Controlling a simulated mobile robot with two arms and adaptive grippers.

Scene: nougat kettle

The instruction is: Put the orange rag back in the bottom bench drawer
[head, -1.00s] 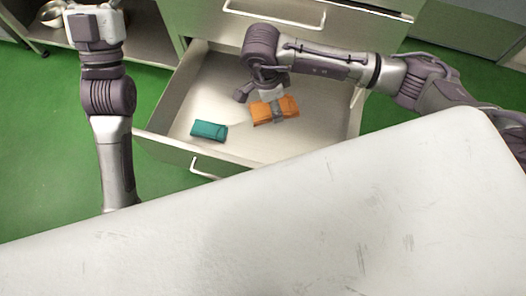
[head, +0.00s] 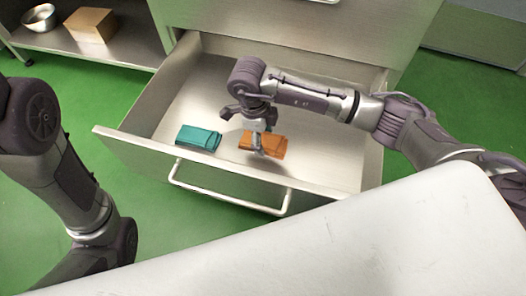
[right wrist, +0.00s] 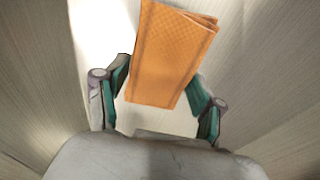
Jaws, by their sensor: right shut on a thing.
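The orange rag (head: 270,146) is a folded block inside the open bottom bench drawer (head: 330,165). My right gripper (head: 258,140) reaches down into the drawer and is shut on the rag. In the right wrist view the rag (right wrist: 168,55) sits between the two fingers of this gripper (right wrist: 160,95). Whether the rag touches the drawer floor I cannot tell. My left arm shows at the left of the head view, but its gripper is not in view.
A teal folded cloth (head: 198,138) lies in the drawer left of the rag. A white worktop (head: 340,250) fills the front. A shelf at the back left holds a metal bowl (head: 40,18) and a brown box (head: 90,25). Green floor is clear on the left.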

